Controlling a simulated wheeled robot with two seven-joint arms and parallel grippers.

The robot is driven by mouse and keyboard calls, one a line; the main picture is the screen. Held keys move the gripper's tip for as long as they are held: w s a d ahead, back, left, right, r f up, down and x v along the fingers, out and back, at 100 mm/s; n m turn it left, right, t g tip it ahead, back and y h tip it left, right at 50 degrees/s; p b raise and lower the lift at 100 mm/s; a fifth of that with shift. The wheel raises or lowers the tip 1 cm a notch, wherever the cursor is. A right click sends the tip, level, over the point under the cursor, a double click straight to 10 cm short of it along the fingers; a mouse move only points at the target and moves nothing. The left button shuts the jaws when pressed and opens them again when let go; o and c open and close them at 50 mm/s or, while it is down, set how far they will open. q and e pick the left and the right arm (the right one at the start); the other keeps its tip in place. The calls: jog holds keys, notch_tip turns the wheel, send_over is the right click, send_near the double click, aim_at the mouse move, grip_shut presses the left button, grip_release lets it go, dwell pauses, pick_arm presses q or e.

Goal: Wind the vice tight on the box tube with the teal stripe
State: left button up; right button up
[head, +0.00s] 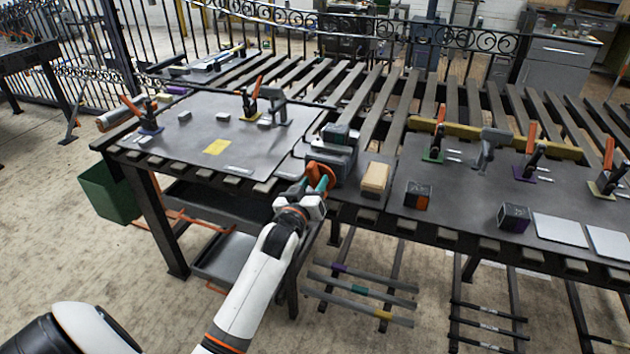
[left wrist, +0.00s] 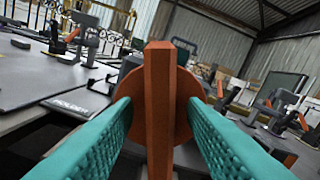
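The grey vice (head: 338,150) stands at the front edge of the bench, with an orange handle (head: 319,170) on its near side. My left gripper (head: 323,184) is at this handle. In the left wrist view an orange bar (left wrist: 159,110) stands between the two teal finger pads, with gaps showing on both sides and an orange disc (left wrist: 185,85) behind it. The fingers are open around the bar. A box tube with a teal stripe (head: 358,289) lies on the low rack below. I cannot tell whether a tube is in the vice jaws. My right gripper is not in view.
Tubes with a purple stripe (head: 338,267) and a yellow stripe (head: 383,314) lie beside the teal one. A tan block (head: 375,178) sits right of the vice. Plates with upright clamps (head: 435,140) stand on both sides. A green bin (head: 108,193) hangs at left.

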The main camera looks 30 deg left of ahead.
pick_arm(q)
jog(key=shift+w+a, duration=0.15)
jog(key=shift+w, duration=0.5)
grip_shut()
jog(key=shift+m+p, duration=0.3)
